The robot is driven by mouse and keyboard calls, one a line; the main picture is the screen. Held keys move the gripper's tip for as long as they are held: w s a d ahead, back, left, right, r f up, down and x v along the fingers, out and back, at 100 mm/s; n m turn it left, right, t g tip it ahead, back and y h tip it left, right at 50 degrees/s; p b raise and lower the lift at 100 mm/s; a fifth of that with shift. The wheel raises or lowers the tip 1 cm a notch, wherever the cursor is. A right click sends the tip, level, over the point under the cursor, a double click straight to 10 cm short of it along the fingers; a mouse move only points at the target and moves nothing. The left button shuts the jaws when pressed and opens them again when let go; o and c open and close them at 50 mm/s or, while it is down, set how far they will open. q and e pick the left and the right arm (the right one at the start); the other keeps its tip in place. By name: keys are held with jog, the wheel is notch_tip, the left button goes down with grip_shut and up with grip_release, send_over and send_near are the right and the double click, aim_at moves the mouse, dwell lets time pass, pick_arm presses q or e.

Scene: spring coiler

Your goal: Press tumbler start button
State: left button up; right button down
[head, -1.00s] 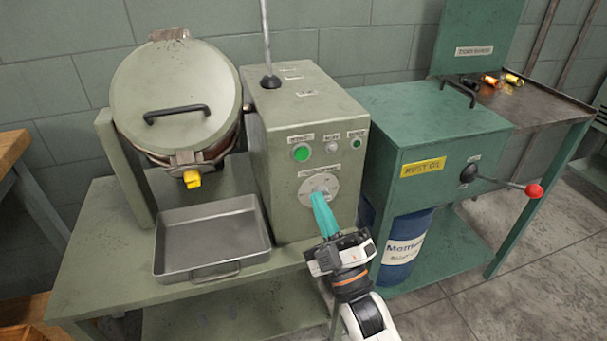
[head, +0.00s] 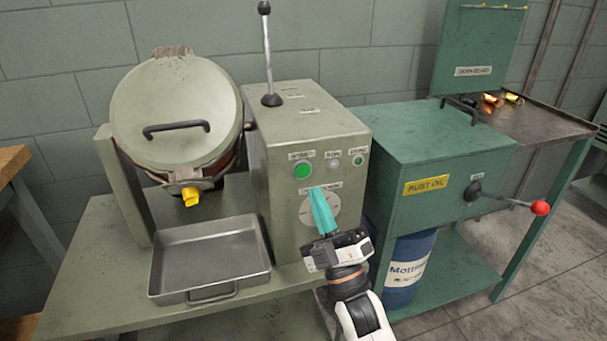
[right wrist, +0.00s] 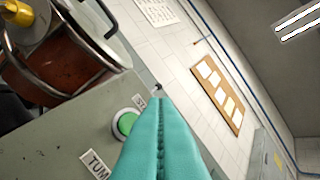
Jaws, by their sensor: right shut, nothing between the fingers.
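The tumbler (head: 178,115) is a tilted drum with a round lid and a black handle, at the left in the head view. Its grey-green control box (head: 285,210) stands to its right. A large green button (head: 302,171) is on the box's front, upper left; it also shows in the right wrist view (right wrist: 125,124), just left of the fingers and partly behind them. Contact cannot be told.
A round dial plate (head: 346,205) lies behind the fingers. A lever (head: 267,60) rises from the box top. A metal tray (head: 212,257) sits on the bench. A green oil cabinet (head: 425,165) with a red-knobbed lever (head: 540,208) stands right, above a blue drum (head: 408,268).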

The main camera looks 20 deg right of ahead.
aim_at(303, 171)
jog(key=shift+w+b, duration=0.3)
jog(key=shift+w, duration=1.95)
jog(key=shift+w, duration=0.15)
jog(key=shift+w+a, duration=0.1)
jog(key=shift+w, duration=0.2)
